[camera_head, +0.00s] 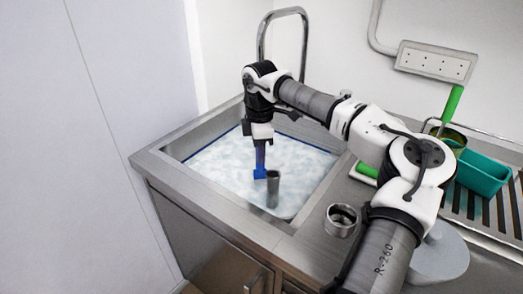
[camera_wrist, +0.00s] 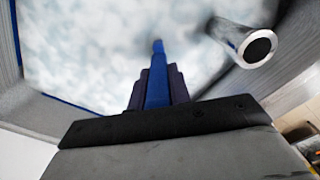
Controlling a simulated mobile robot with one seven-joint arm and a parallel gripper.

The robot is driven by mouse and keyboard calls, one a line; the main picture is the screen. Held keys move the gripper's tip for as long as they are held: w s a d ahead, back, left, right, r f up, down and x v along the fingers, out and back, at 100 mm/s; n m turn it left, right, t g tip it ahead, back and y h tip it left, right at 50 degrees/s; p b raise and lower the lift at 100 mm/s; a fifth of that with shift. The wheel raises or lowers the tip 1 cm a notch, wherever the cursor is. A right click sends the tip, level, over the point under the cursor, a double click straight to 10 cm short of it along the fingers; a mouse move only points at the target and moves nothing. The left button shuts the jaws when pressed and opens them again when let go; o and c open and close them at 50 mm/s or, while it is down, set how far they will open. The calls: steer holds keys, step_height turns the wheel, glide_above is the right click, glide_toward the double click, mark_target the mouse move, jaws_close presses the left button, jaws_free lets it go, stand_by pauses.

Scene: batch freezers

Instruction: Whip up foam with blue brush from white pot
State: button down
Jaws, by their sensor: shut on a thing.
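The blue brush (camera_head: 260,173) hangs down from my gripper (camera_head: 262,141) over the sink, its wider blue end lowest. My gripper is shut on its handle, and the handle also shows between the dark fingers in the wrist view (camera_wrist: 157,72). White-blue foam (camera_head: 218,160) fills the sink basin. The brush's low end is at or just above the foam; I cannot tell whether it touches. I cannot make out a white pot in either view.
A grey upright pipe (camera_head: 272,189) stands in the sink close to the brush. A curved faucet (camera_head: 305,42) rises behind. A metal cup (camera_head: 341,219) stands on the counter right of the sink. A green bin (camera_head: 483,174) and a green-handled tool (camera_head: 452,104) are farther right.

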steer(key=shift+r+p, duration=3.8)
steer(key=shift+r, duration=2.75)
steer(key=shift+r+p, duration=1.55)
steer(key=shift+r, duration=0.9)
